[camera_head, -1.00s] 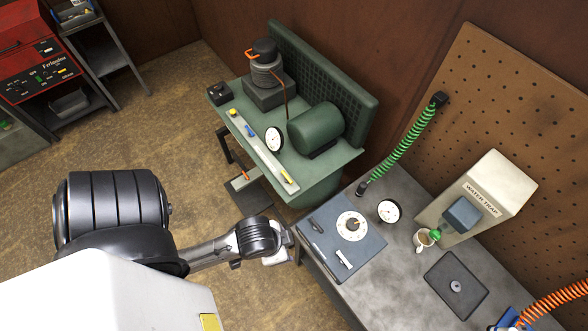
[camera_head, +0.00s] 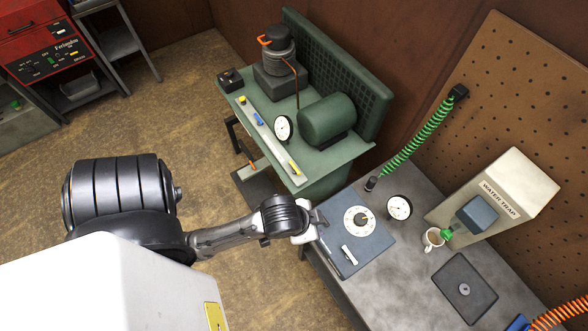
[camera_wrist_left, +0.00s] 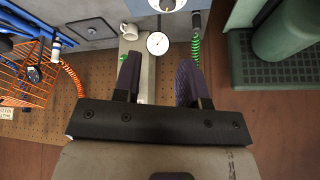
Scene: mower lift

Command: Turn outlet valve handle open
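A blue-grey panel (camera_head: 372,260) lies on the grey bench, with a white round dial (camera_head: 358,220) and a small pale lever handle (camera_head: 349,255) on it. A second handle near the panel's left edge is mostly hidden by my left gripper (camera_head: 314,224). I cannot tell which handle is the outlet valve's. My left gripper is at the panel's left edge in the head view; whether it touches is unclear. In the left wrist view my left gripper (camera_wrist_left: 159,72) has its two dark fingers apart with nothing between them. My right gripper is out of view.
A round gauge (camera_head: 399,207), a white mug (camera_head: 433,238), a water trap box (camera_head: 495,200) and a dark plate (camera_head: 464,288) stand on the bench. A green hose (camera_head: 415,137) hangs behind. A green compressor table (camera_head: 312,180) stands to the back left.

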